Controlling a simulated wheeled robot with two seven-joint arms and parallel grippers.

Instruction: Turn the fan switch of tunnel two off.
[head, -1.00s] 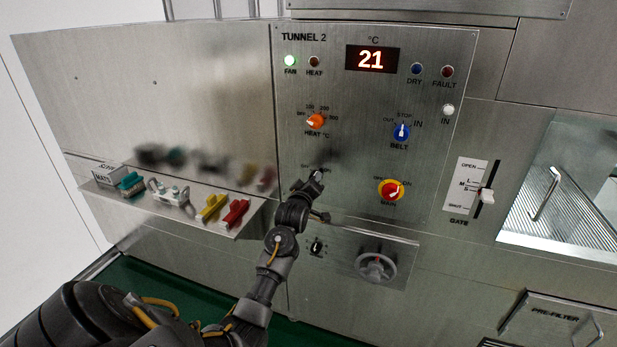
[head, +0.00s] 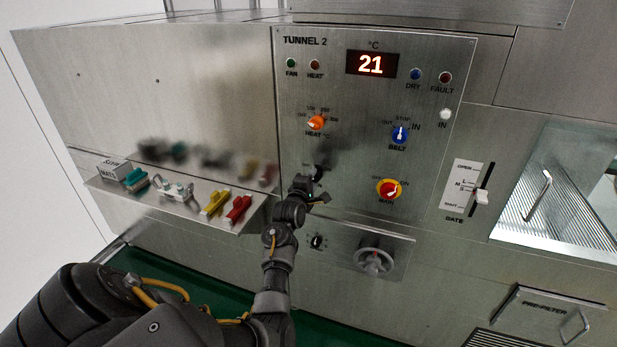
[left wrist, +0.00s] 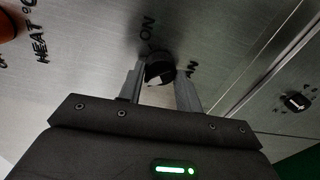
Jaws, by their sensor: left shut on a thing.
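The Tunnel 2 panel (head: 360,115) faces me. The fan switch is a small black knob (left wrist: 160,68) in the left wrist view, between the two fingers of my left gripper (left wrist: 161,80), which is shut on it. An "ON" mark shows beside the knob; the end of the "FAN" label shows on its other side. In the head view my left gripper (head: 314,182) is at the lower left of the panel and hides most of the switch. The fan lamp (head: 291,63) is dark green, unlit. My right gripper is not in view.
The orange heat knob (head: 316,122) is above the switch, the blue belt knob (head: 400,134) and red-yellow main switch (head: 389,189) to its right. A handwheel (head: 373,260) and a small black knob (head: 316,242) are below. A shelf (head: 190,211) with clips is at left.

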